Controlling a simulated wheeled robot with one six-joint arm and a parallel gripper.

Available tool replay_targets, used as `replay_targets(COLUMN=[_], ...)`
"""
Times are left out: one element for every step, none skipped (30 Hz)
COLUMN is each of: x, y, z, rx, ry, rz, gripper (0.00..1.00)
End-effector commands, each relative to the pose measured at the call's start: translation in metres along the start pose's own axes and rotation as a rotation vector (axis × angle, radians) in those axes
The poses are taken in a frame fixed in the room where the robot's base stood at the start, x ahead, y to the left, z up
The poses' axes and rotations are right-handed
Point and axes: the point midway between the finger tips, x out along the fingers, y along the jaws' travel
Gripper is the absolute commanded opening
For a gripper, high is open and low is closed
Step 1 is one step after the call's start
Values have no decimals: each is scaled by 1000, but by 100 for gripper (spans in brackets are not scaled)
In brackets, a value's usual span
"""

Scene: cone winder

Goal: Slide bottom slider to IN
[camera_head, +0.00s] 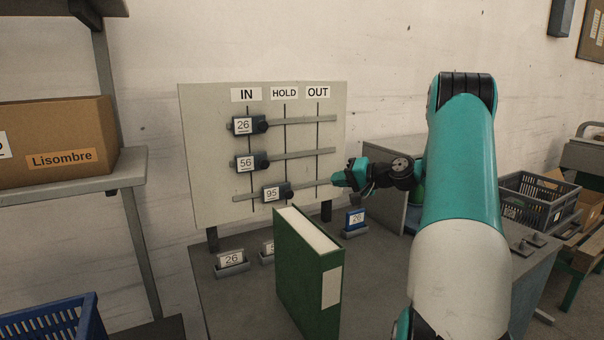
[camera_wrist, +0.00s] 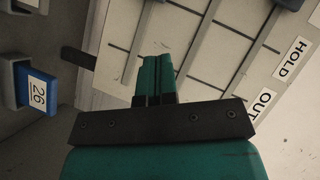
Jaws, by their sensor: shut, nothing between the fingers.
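The board (camera_head: 210,160) has three rails crossed by IN, HOLD and OUT lines. The bottom slider (camera_head: 272,193), a dark block with a white 95 card and a knob at its right, sits right of the IN line, its knob about at the HOLD line. My gripper (camera_head: 335,180) is shut and empty near the right end of the bottom rail (camera_head: 310,188), right of the slider and apart from it. In the wrist view my shut fingers (camera_wrist: 157,75) lie over the board. I cannot tell whether they touch it.
The top slider (camera_head: 243,125) and middle slider (camera_head: 245,163) sit at IN. A green binder (camera_head: 305,270) stands upright below the board. A blue 26 block (camera_head: 355,218) sits in a holder to its right. Another 26 card (camera_head: 231,259) stands left.

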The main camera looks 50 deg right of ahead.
Motion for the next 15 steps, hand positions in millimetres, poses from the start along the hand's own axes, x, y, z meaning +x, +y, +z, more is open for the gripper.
replay_targets(x=[-4,-5,-6,-6,-6,-5,-3,0,4,9,14,21,27,33,42], y=[-1,0,2,3,4,5,5,5,5,5,5,5,4,4,5], z=[-6,-8,-9,-10,-10,-10,-9,-9,-9,-8,-8,-8,-8,-7,-7], rx=[39,58,79,90,99,106,108,109,109,108,108,108,107,107,107], ry=[-20,-28,-39,-44,-48,-52,-53,-54,-54,-54,-55,-55,-55,-56,-55], rz=[12,18,24,27,30,32,32,32,31,31,31,31,30,30,31], gripper=[0,0,0,0,0,0,0,0,0,0,0,0,0,0,0])
